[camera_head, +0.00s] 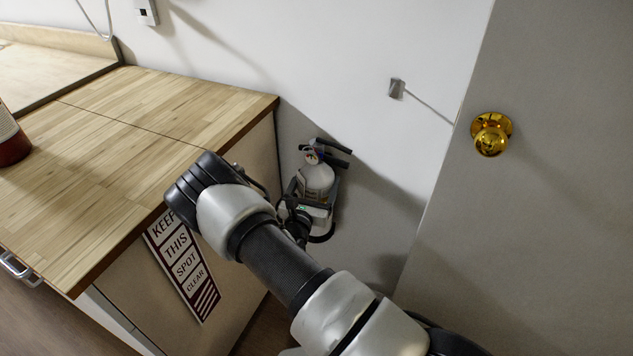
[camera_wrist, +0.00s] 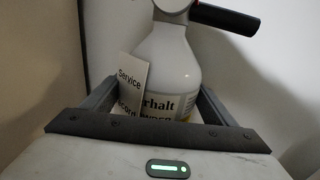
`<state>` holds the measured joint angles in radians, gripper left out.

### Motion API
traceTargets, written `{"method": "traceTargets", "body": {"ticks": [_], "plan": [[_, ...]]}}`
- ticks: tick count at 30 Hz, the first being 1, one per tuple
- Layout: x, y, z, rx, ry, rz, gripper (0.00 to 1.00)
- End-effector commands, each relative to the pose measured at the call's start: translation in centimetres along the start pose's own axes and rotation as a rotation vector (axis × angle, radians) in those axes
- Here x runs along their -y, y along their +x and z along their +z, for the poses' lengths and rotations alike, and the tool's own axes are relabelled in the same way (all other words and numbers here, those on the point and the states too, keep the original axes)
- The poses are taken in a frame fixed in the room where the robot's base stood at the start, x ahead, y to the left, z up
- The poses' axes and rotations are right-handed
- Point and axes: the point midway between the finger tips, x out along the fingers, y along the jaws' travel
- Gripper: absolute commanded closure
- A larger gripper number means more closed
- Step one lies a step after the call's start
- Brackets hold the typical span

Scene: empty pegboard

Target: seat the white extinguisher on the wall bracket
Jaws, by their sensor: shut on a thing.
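The white extinguisher (camera_head: 317,177) is low beside the wall, between the counter and the grey door, with its black handle levers at the top. My gripper (camera_head: 313,190) is around its body. In the wrist view, the extinguisher (camera_wrist: 172,62) stands between the two fingers of my gripper (camera_wrist: 158,90), with a white service tag and a printed label facing me. A small grey fitting (camera_head: 396,88) on the white wall, above and to the right, looks like the wall bracket. The extinguisher is apart from it. Its base is partly hidden by my gripper.
A wooden counter (camera_head: 140,110) stands left, its edge close to my arm. A "keep this spot clear" sign (camera_head: 182,262) is on its side. A door with a brass knob (camera_head: 490,134) is at right. Bare wall lies between the extinguisher and the fitting.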

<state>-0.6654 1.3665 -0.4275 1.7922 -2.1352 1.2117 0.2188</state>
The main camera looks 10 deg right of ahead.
Motion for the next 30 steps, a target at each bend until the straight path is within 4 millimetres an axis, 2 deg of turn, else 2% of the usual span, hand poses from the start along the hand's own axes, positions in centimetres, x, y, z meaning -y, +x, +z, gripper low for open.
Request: {"method": "traceTargets", "body": {"ticks": [1, 30], "plan": [[-0.1, 0.3, 0.7, 0.017, 0.004, 0.000, 0.83], [0.0, 0.2, -0.4, 0.015, 0.003, -0.001, 0.83]]}}
